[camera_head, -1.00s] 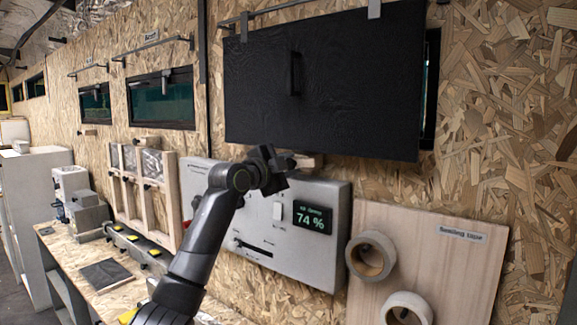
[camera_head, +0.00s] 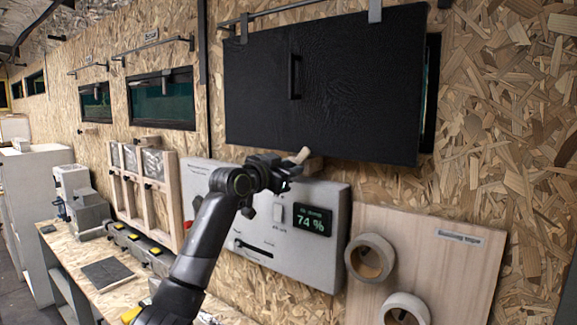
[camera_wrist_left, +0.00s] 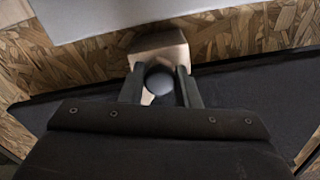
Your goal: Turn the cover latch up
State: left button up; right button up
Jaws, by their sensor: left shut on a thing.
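The black cover (camera_head: 350,80) hangs over an opening in the wall. A small pale wooden cover latch (camera_head: 302,154) sits at its bottom edge, its visible end tilted up to the right, beside a wooden block (camera_head: 315,166). My left gripper (camera_head: 288,168) is at the latch, just below the cover, and hides part of it. In the left wrist view my fingers (camera_wrist_left: 160,88) are shut on the latch, on either side of a round grey end (camera_wrist_left: 159,82), with the wooden block (camera_wrist_left: 158,45) just beyond. My right gripper is not in view.
A grey panel (camera_head: 335,262) with a display reading 74 % is on the wall below the latch. A wooden board with tape rolls (camera_head: 370,257) is at the right. A workbench (camera_head: 130,290) and wooden rack (camera_head: 122,205) are at the left.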

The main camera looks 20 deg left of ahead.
pick_arm(q)
jog(key=n, duration=0.2)
jog(key=n+p, duration=0.1)
jog(key=n, duration=0.1)
jog(key=shift+r+n, duration=0.2)
jog(key=shift+n, duration=0.1)
jog(key=n+p, duration=0.1)
jog(key=n, duration=0.2)
jog(key=shift+n+p, duration=0.3)
jog(key=shift+r+n, duration=0.15)
jog(key=shift+n, duration=0.25)
jog(key=o, duration=0.7)
jog(key=shift+o, duration=1.2)
jog(key=shift+a, duration=0.1)
jog(key=shift+o, duration=0.2)
jog(key=shift+f, duration=0.2)
jog(key=shift+f, duration=0.1)
